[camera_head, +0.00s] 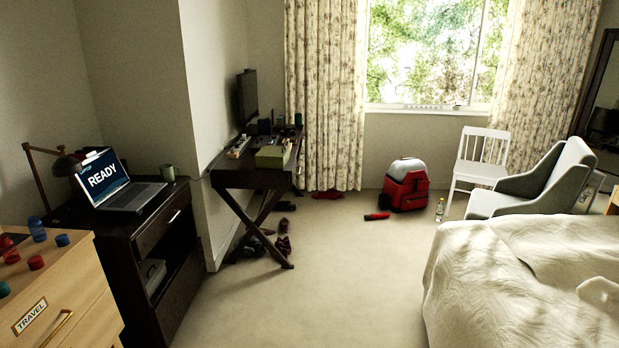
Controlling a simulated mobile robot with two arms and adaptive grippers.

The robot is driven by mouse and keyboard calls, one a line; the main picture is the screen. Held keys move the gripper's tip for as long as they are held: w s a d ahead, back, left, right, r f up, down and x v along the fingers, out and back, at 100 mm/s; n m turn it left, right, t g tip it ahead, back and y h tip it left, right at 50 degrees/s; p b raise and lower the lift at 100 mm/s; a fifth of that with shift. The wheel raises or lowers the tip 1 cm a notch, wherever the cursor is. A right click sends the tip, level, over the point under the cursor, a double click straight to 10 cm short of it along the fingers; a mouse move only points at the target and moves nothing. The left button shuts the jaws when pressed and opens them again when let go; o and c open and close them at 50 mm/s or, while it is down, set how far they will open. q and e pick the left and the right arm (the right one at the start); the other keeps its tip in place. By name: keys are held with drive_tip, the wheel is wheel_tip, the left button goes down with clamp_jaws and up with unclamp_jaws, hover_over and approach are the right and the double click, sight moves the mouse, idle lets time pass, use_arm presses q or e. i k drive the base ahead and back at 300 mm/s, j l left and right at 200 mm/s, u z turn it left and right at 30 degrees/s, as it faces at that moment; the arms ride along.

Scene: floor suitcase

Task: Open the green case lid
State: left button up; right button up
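A small olive-green case (271,158) sits on the front part of the dark desk (240,179) by the left wall, across the room. It is too small in the view to tell its lid or latch clearly. Neither of my grippers is in view.
Shoes (283,245) lie under and beside the desk. A dark cabinet with a laptop (118,188) and a wooden drawer unit (66,290) stand near on the left. A bed (525,285) fills the right. Carpet (350,270) between is clear. A red-and-white backpack (406,188) stands by the window.

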sight(271, 153)
drive_tip(key=i, duration=2.15)
